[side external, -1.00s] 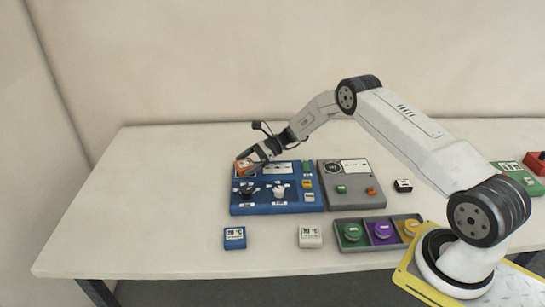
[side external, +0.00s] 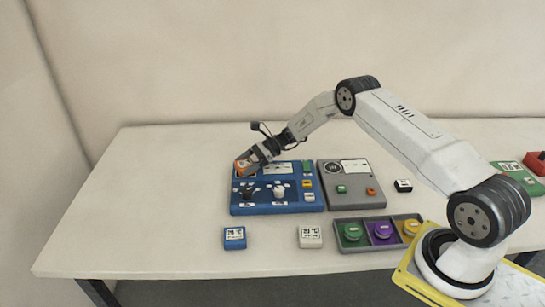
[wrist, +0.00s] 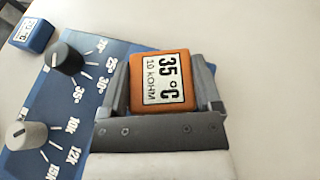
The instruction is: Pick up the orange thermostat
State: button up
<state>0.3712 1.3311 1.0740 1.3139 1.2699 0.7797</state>
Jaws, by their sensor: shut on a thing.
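The orange thermostat (wrist: 150,68) has a white label reading 35 °C and 10 KOHM. In the wrist view it sits between the two fingers of my gripper (wrist: 168,85), which are shut on its sides. In the side view the orange thermostat (side external: 243,165) is at the tip of my gripper (side external: 250,160), over the back left corner of the blue panel (side external: 240,208). I cannot tell how far above the panel it is.
The blue panel carries a black knob (wrist: 67,58) and a white knob (wrist: 25,135). A blue thermostat (side external: 234,238) and a white one (side external: 310,236) lie in front. A grey panel (side external: 335,200), a tray of colored round pieces (side external: 340,246) and a black block (side external: 403,185) are right. The table's left side is clear.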

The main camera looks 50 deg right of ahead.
aim_at(247, 164)
jog(key=shift+r, duration=0.2)
jog(key=shift+r, duration=1.4)
jog(key=shift+s+r, duration=0.2)
jog(key=shift+r, duration=0.1)
jog(key=s+a+r, duration=0.1)
jog(key=s+r, duration=0.8)
jog(key=s, duration=0.4)
jog(key=shift+s, duration=0.25)
jog(key=shift+r, duration=0.1)
